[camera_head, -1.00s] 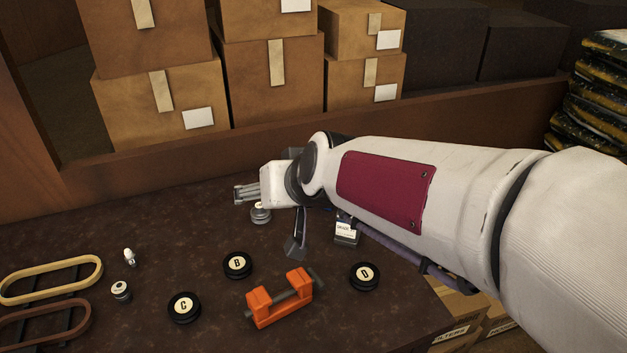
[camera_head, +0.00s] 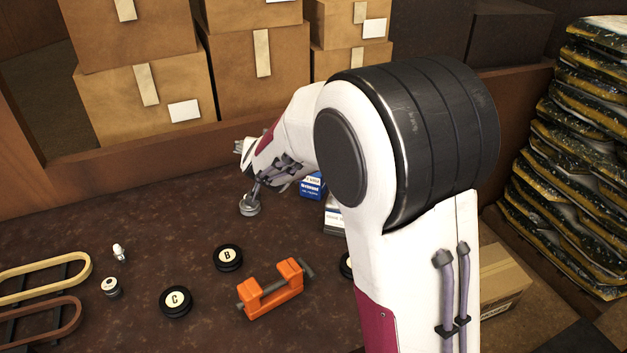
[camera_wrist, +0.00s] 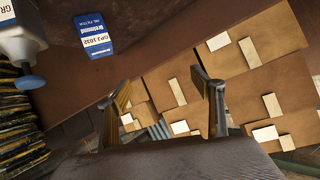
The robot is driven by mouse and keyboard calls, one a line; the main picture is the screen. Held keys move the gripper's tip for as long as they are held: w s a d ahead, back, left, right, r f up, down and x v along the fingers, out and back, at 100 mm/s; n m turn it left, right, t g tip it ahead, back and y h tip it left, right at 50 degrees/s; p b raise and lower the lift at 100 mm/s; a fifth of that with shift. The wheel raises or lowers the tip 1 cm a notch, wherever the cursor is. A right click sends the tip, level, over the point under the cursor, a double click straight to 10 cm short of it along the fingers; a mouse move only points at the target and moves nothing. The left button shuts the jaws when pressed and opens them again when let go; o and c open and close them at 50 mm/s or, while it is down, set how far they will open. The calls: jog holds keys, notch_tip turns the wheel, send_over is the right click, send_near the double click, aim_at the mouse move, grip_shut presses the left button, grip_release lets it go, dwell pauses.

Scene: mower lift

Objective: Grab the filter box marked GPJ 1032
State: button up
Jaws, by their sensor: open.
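The filter box marked GPJ 1032 (camera_wrist: 95,35) shows in the wrist view at upper left, its blue and white label facing the camera. It appears to be the blue box (camera_head: 311,186) on the dark table in the head view, just left of my arm. My gripper (camera_wrist: 164,84) is open and empty; its two fingers point toward the cardboard boxes, with the filter box off to their left. In the head view, my gripper (camera_head: 240,148) is near the table's back edge, left of the blue box, partly hidden by my wrist.
A round metal part (camera_head: 250,205), an orange clamp (camera_head: 270,290) and black discs B (camera_head: 228,257) and C (camera_head: 175,301) lie on the table. Cardboard boxes (camera_head: 145,85) stand behind a wooden ledge.

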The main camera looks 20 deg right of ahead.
jog(key=w+d+f+m+g+h, duration=0.2)
jog(key=w+d+f+m+h, duration=0.1)
jog(key=d+f+h, duration=0.4)
jog(key=d+f, duration=0.3)
jog(key=f, duration=0.4)
jog(key=shift+w+d+f+m, duration=0.15)
jog(key=shift+d+f+m, duration=0.1)
jog(key=shift+m, duration=0.05)
jog(key=shift+x, duration=1.3)
jog(key=shift+g, duration=0.3)
jog(key=shift+x, duration=2.6)
jog(key=shift+f, duration=0.1)
jog(key=c, duration=1.4)
